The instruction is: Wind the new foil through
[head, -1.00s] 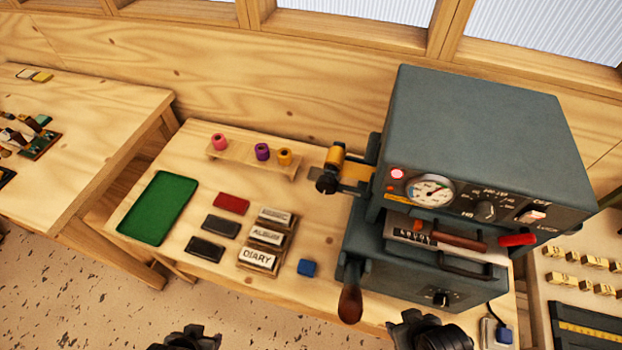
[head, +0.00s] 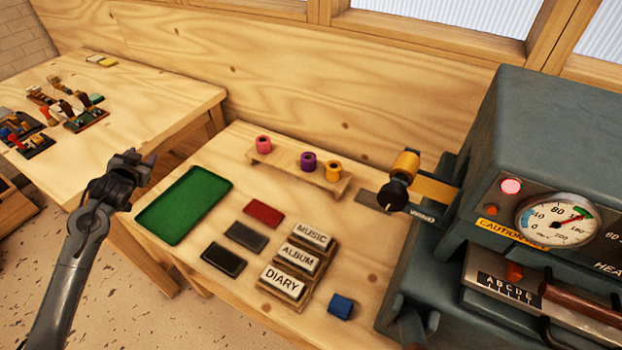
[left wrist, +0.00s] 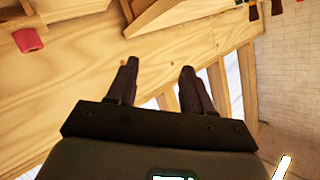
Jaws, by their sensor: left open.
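A gold foil roll (head: 406,164) sits on the arm at the left side of the grey hot-stamping machine (head: 570,130), with a black knob (head: 392,195) in front and a gold strip (head: 436,190) running toward the machine. A pink roll (head: 263,144), a purple roll (head: 308,161) and a yellow-gold roll (head: 333,170) stand on a wooden rack (head: 265,160). My left gripper (head: 133,160) is raised left of the green tray, open and empty. Its two fingers are apart in the left wrist view (left wrist: 158,85). My right gripper is out of view.
A green tray (head: 183,205), a red block (head: 263,214), two dark blocks (head: 246,237), labelled blocks (head: 300,260) and a blue cube (head: 341,306) lie on the bench. Another table (head: 130,110) holds stamps. The gauge (head: 556,220) is on the machine's front.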

